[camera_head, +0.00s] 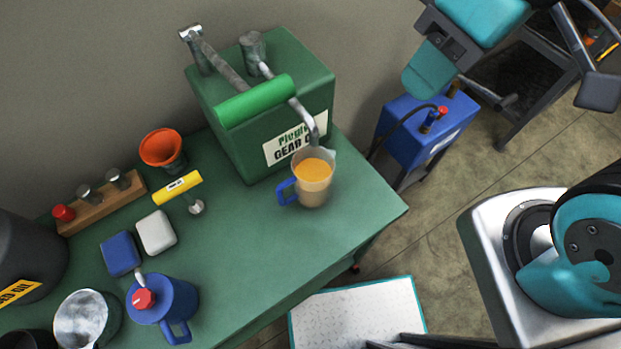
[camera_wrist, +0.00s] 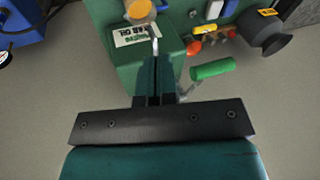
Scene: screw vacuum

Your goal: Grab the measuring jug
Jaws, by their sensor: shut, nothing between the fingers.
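The measuring jug (camera_head: 314,194) is clear, with orange-brown liquid and a blue handle on its left. It stands upright near the right end of the green bench (camera_head: 262,246), under the spout of the green gear oil can (camera_head: 305,85). In the wrist view the jug (camera_wrist: 140,9) is cut off by the top edge. My teal gripper (camera_head: 421,84) is up at the right of the can, apart from the jug. In the wrist view my gripper (camera_wrist: 155,68) is shut and empty, its fingers overlapping the can (camera_wrist: 120,64) in the picture.
A blue unit (camera_head: 402,140) stands on the floor right of the bench. A blue can (camera_head: 175,300), an orange funnel (camera_head: 163,148) and a yellow-handled tool (camera_head: 179,187) lie to the left. The bench front beside the jug is clear.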

